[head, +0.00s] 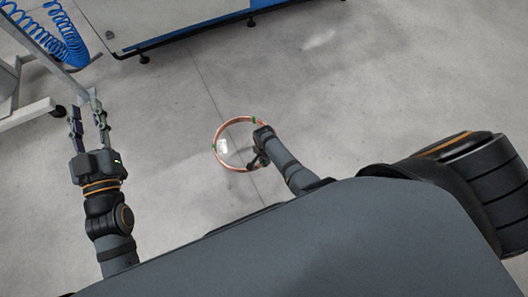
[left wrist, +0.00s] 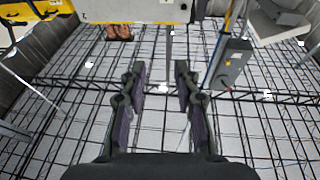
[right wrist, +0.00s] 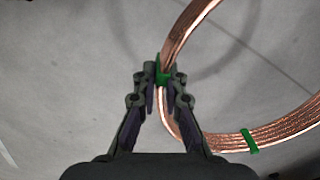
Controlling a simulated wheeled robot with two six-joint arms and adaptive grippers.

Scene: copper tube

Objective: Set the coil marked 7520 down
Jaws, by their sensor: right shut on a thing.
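The copper coil (head: 217,155) is a ring with green ties and a white label, whose number is too small to read. My right gripper (head: 261,151) is shut on the right side of its ring. In the right wrist view the fingers (right wrist: 162,76) close on the coil (right wrist: 188,24) at a green tie. A faint curved shadow on the floor lies apart from the coil, so it appears held above the floor. My left gripper (head: 87,108) is open and empty at the left; its parted fingers also show in the left wrist view (left wrist: 159,75).
A blue-edged bench or platform (head: 200,35) on short feet spans the top. A grey frame (head: 28,112) on castors and a blue coiled hose (head: 62,45) stand at upper left. The concrete floor (head: 340,100) around the coil is clear.

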